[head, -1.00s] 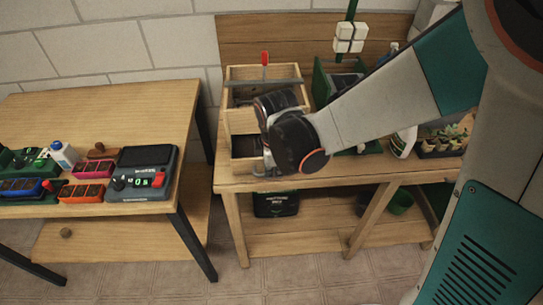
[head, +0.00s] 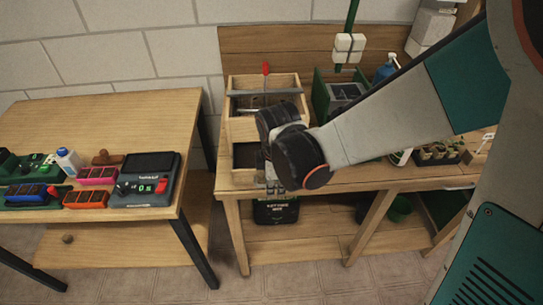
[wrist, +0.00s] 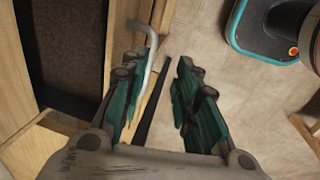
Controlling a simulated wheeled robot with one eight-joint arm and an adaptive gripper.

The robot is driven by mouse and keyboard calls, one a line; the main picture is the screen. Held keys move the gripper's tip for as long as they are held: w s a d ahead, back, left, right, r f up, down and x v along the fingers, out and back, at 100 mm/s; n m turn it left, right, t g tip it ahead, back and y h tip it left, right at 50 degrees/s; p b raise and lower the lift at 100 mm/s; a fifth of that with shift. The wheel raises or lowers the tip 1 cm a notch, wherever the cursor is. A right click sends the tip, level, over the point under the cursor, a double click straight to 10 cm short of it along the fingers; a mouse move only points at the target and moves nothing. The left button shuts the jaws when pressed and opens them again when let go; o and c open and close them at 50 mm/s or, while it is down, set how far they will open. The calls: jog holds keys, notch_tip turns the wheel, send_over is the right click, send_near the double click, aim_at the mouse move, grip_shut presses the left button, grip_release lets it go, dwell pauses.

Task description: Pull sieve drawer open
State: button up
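The wooden sieve box (head: 262,127) stands at the left end of the right bench. Its sieve drawer (head: 245,155) shows below the upper frame as a dark, open-topped space, partly hidden by my arm. In the wrist view the drawer's dark interior (wrist: 65,45) and wooden walls fill the left side. A bent grey metal handle (wrist: 151,62) stands out from the drawer front. My gripper (wrist: 159,68) has its fingers apart around the handle. The handle lies close along the left finger, with a gap to the right finger. In the head view my gripper (head: 275,184) is at the bench's front edge, mostly hidden.
A red-handled tool (head: 265,70) rests in the box top. A green bin (head: 320,98) stands right of the box, seedlings (head: 440,152) farther right. A second table (head: 95,110) with trays and a scale (head: 147,180) is at left. Floor shows between the tables.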

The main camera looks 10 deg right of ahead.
notch_tip(320, 180, up, 14)
jog(key=s+p, duration=0.2)
jog(key=p, duration=0.9)
jog(key=shift+s+r, duration=0.15)
jog(key=shift+s, duration=0.25)
dwell(0.3)
dwell(0.5)
notch_tip(320, 180, up, 8)
jog(key=s, duration=0.1)
jog(key=shift+s, duration=0.15)
dwell(0.4)
dwell(0.3)
jog(key=s+d+f+m+t+b, duration=0.1)
jog(key=s+d+m+t+b, duration=0.4)
jog(key=d+m, duration=0.8)
jog(key=shift+s+d+f+m+b, duration=0.3)
jog(key=shift+s+m+b, duration=0.65)
jog(key=shift+m, duration=1.45)
jog(key=shift+s, duration=0.2)
